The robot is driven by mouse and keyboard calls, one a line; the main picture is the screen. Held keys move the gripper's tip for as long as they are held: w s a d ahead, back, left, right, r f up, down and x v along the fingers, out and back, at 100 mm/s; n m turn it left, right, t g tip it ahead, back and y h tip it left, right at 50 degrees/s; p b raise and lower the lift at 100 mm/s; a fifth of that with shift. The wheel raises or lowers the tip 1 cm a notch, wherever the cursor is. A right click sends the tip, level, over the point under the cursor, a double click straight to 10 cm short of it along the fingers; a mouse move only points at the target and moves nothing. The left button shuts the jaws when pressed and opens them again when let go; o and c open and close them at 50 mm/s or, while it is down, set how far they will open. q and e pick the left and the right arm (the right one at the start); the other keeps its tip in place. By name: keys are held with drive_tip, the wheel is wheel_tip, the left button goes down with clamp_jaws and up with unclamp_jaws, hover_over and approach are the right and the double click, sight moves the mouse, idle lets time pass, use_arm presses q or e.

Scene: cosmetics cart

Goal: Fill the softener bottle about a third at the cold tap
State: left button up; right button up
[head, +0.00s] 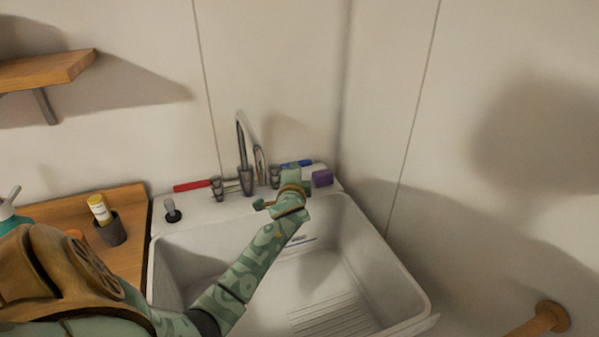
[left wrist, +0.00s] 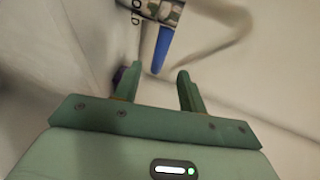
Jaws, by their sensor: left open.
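The tap (head: 246,165) has a red lever (head: 192,186) on its left and a blue lever (head: 297,163) on its right. My left gripper (head: 291,181) is over the sink's back edge, near the blue lever. In the left wrist view my left gripper (left wrist: 156,76) is open and empty. The blue lever (left wrist: 162,48) lies ahead of its fingertips, roughly between them, beside partly visible lettering "OLD". I see no water running. I cannot make out which container, if any, is the softener bottle. My right gripper is not in view.
The white sink (head: 180,262) has a purple block (head: 322,178) on its back right ledge and a dark stopper-like piece (head: 171,211) at its back left. A dark cup (head: 112,232) holding a yellow-topped container (head: 99,208) stands on the wooden counter (head: 130,198). A teal spray bottle (head: 9,210) is at far left.

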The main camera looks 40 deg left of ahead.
use_arm(q)
drive_tip(key=b+x, duration=0.2)
drive_tip(key=x, duration=0.2)
drive_tip(key=b+x, duration=0.3)
drive_tip(key=x, duration=0.1)
drive_tip(key=shift+w+f, duration=0.1)
drive_tip(key=shift+f, duration=0.2)
drive_tip(key=shift+w+a+r+b, duration=0.1)
drive_tip(key=shift+w+a+b, duration=0.15)
drive_tip(key=shift+b, duration=0.1)
drive_tip(key=shift+r, duration=0.1)
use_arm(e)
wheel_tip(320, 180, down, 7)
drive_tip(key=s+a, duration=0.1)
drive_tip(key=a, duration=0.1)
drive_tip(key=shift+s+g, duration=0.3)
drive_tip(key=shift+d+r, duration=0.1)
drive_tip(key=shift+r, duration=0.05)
